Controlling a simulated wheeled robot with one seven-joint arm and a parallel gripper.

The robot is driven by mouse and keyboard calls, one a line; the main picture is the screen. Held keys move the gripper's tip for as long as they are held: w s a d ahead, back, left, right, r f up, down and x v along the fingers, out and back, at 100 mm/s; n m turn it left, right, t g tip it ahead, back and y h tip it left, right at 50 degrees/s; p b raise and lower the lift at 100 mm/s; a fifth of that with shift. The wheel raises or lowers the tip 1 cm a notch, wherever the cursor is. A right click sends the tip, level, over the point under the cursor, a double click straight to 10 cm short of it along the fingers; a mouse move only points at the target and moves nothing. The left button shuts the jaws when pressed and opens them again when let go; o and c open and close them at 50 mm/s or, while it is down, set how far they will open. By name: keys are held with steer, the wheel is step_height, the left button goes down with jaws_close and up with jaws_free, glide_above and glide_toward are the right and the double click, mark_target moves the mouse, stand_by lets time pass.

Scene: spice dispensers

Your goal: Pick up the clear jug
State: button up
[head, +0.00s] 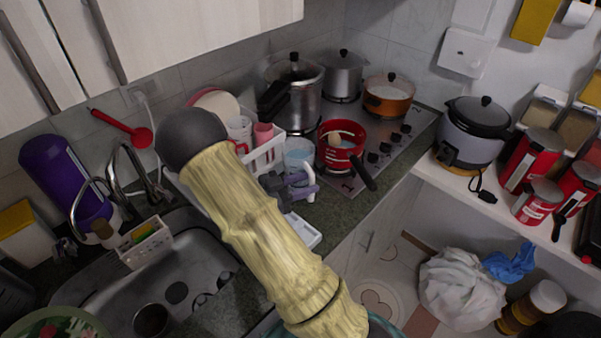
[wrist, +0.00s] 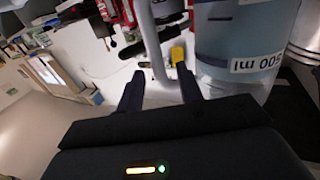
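The clear jug (head: 298,152) stands on the counter between the white dish rack and the stove, in front of the metal pot. Its pale handle faces my gripper (head: 287,190), which is right beside it. In the wrist view the jug (wrist: 240,45) is large at the right, with an upside-down "500 ml" mark. My gripper (wrist: 160,75) is open there. The jug's handle (wrist: 153,40) shows between the two fingertips, with gaps on both sides. My forearm hides part of the counter in the head view.
A red pot (head: 341,150) with a dark handle is close to the jug's right. The white dish rack (head: 264,155) with cups is close to its left. A tall metal pot (head: 296,95) is behind. The sink (head: 170,280) is at lower left.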

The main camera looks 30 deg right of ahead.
steer(key=shift+d, duration=1.25)
jaws_close()
stand_by(0.7)
